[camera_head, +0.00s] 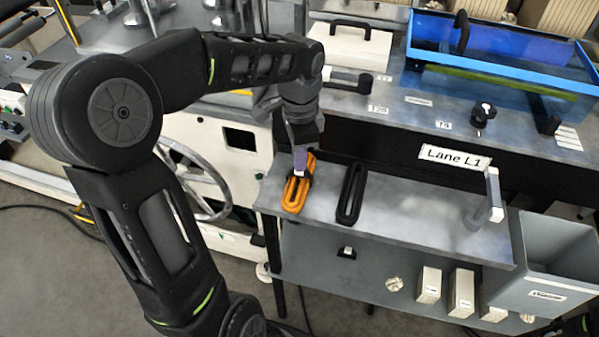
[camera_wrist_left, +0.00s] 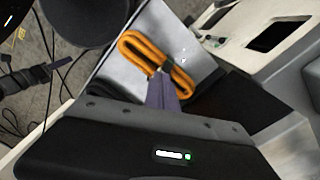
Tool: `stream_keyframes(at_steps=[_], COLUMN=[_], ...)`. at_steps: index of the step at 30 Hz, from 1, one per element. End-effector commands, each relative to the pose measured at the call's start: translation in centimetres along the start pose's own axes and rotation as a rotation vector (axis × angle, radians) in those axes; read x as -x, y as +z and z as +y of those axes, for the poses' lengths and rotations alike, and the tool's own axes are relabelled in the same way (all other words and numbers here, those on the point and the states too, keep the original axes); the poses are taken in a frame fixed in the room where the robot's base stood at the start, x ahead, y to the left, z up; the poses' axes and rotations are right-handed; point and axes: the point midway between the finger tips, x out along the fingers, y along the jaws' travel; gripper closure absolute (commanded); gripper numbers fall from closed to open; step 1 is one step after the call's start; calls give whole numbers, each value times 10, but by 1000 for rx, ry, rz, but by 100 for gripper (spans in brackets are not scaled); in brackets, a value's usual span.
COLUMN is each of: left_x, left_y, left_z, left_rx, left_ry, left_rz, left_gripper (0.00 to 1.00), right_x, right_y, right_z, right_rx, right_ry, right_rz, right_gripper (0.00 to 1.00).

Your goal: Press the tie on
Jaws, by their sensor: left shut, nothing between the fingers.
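A coiled orange cord (camera_head: 296,194) lies at the left end of the metal shelf under the "Lane L1" sign.
A black coiled cord (camera_head: 350,194) lies on the shelf (camera_head: 415,217) to the right of the orange one. A grey upright post (camera_head: 493,195) stands near the shelf's right end. A grey bin (camera_head: 553,262) is beyond it. The shelf between black coil and post is clear.

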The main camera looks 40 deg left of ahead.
Motion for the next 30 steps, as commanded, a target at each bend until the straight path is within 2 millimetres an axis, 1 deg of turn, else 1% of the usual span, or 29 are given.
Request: stream_keyframes(at_steps=[10, 14, 30], left_x=[-2, 1, 49], left_y=[1, 1, 0], left_z=[1, 1, 0], left_rx=[0, 0, 1], left_ry=[5, 5, 1], left_rz=[-3, -3, 0], left_gripper=[100, 100, 100], right_x=[0, 2, 39], right_y=[0, 0, 0], right_z=[0, -1, -15], right_rx=[0, 0, 0], right_ry=[0, 0, 0], right_rz=[0, 0, 0], right_gripper=[64, 64, 64])
